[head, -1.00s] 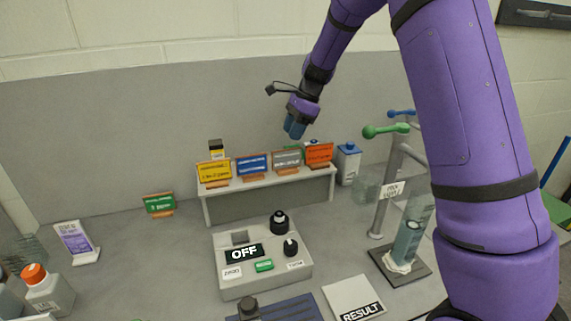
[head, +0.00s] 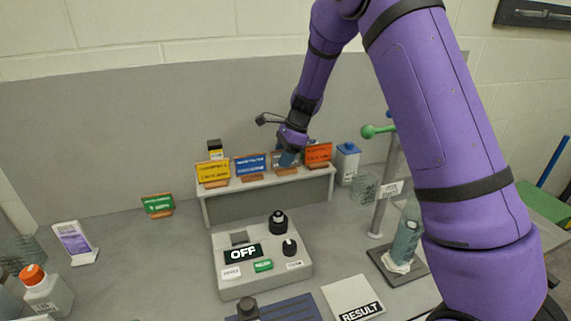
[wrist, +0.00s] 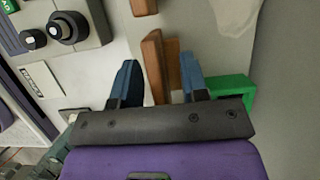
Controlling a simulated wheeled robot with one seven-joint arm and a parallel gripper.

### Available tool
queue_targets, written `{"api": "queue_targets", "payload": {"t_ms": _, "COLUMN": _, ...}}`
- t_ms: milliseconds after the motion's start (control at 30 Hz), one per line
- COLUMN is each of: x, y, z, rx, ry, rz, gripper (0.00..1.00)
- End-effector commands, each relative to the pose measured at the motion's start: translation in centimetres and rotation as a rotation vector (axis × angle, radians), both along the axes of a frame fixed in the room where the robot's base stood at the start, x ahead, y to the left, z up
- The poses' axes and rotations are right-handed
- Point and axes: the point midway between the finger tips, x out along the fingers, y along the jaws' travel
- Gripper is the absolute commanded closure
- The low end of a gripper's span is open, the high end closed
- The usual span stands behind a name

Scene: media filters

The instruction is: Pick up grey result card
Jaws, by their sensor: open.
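The grey result card (head: 275,164) stands in its brown holder (head: 285,174) on the white shelf, between the blue card (head: 251,166) and the orange card (head: 318,153). My gripper (head: 289,158) is at the card from above and hides most of its face. In the wrist view my gripper (wrist: 160,75) is open, its two blue fingers apart, with brown holder pieces (wrist: 153,65) showing between them. I cannot tell whether a finger touches the card.
A yellow card (head: 213,172) stands at the shelf's left end. A green object (wrist: 235,95) is close beside the right finger. A white-and-blue container (head: 347,162) and a green-handled tap stand to the right. The control box (head: 262,270), reading OFF, is in front.

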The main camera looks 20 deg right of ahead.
Motion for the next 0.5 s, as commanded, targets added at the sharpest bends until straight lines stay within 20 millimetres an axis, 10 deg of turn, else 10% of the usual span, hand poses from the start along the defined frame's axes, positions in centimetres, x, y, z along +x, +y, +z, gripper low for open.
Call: {"api": "queue_targets", "payload": {"t_ms": 500, "x": -0.01, "y": 0.01, "z": -0.41, "rx": 0.000, "ry": 0.001, "rz": 0.001, "gripper": 0.60}}
